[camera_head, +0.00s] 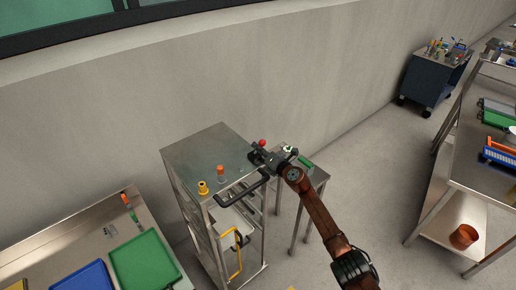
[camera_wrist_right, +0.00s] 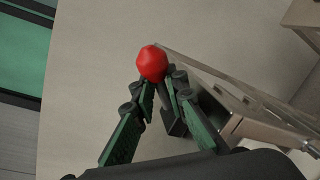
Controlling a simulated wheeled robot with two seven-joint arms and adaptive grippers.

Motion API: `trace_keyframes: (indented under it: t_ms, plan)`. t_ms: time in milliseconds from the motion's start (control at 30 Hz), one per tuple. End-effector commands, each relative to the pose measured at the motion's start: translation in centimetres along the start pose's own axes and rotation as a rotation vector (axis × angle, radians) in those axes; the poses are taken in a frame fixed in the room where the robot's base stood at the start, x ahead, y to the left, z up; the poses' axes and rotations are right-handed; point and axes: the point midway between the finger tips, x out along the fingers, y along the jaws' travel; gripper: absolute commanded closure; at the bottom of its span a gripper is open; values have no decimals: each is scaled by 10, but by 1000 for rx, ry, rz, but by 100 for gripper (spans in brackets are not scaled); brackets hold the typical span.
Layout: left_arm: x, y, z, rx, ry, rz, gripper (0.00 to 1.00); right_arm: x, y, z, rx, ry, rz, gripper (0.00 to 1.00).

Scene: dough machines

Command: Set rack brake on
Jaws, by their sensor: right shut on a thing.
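A steel rack (camera_head: 190,150) stands against the wall in the head view, with an open front. A red knob (camera_head: 262,142) shows at its top right edge. In the wrist view the red knob (camera_wrist_right: 152,63) sits at the tips of my right gripper (camera_wrist_right: 160,88). My left gripper is in neither view.
A small steel table (camera_head: 318,174) stands close on the right. Steel table with trays (camera_head: 105,228) is at left. Floor to the right is clear.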

Motion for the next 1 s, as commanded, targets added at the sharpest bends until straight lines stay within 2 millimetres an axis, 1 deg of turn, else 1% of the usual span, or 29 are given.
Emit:
trace_keyframes:
  t_ms: [33, 400, 433, 700, 733, 900, 1000]
  plan:
    - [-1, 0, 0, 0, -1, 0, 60, -2, 1, 16, 3, -25, 0, 100]
    - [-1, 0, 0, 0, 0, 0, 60, -1, 2, 15, 4, -24, 2, 100]
    - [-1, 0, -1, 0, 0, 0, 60, -1, 2, 15, 4, -24, 2, 85]
    - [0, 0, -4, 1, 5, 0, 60, 0, 2, 9, 3, -16, 3, 67]
    - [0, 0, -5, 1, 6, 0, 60, 1, 3, 8, 3, -14, 3, 66]
    - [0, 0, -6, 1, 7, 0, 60, 1, 2, 5, 3, -10, 3, 66]
    - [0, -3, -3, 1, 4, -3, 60, 0, 2, 5, 4, -9, 2, 66]
